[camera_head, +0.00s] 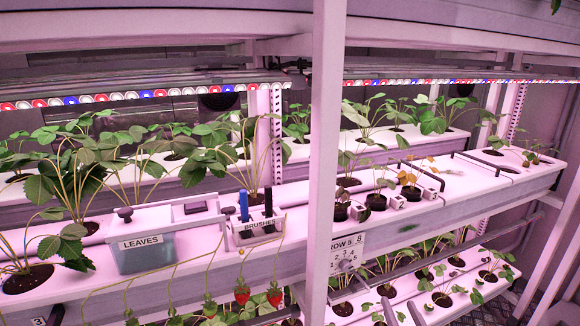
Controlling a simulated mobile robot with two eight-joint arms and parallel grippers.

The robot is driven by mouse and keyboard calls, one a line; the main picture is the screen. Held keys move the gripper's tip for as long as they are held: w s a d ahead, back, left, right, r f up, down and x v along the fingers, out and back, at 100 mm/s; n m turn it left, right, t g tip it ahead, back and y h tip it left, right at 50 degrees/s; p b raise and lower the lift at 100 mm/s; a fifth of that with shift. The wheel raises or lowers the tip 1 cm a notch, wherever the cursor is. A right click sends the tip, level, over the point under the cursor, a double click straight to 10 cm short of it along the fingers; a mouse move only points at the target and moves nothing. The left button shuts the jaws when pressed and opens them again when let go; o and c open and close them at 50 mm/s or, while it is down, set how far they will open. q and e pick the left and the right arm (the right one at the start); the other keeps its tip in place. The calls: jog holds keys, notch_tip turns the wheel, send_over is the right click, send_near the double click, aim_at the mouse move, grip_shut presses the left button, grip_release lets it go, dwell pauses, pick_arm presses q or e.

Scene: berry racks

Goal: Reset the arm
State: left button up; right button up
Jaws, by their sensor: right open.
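I cannot make out either of my arms or grippers in the head view. The view is filled by a white berry rack (300,200) with plants in its upper trough. Two red strawberries, one on the left (242,292) and one on the right (275,294), hang on stems below the front edge of the trough.
A grey bin labelled LEAVES (141,257) and a holder labelled BRUSHES (262,226) sit on the trough's front. A white upright post (323,150) crosses the middle. A row sign (347,246) hangs right of it. More plants grow in a lower trough (440,312).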

jog(key=s+a+f+n+g, duration=0.1)
jog(key=s+a+f+g, duration=0.3)
jog(key=s, duration=0.4)
jog(key=s+a+f+n+g, duration=0.1)
jog(key=s+f+g, duration=0.4)
jog(key=s+f, duration=0.3)
jog(key=s+a+f+n+g, duration=0.1)
jog(key=s+a+f+g, duration=0.25)
jog(key=s, duration=0.55)
pick_arm(q)
notch_tip(320, 180, up, 20)
jog(key=w+p, duration=0.2)
jog(key=p, duration=1.5)
jog(key=shift+t+p, duration=0.3)
jog(key=shift+t, duration=0.1)
pick_arm(e)
notch_tip(320, 180, up, 18)
jog(key=w, duration=0.2)
jog(key=shift+w+d+r+t+y, duration=0.15)
jog(key=shift+w+d+t+y, duration=0.15)
jog(key=shift+d+t, duration=0.1)
pick_arm(q)
jog(key=shift+s+f, duration=0.1)
pick_arm(e)
jog(key=shift+s, duration=0.15)
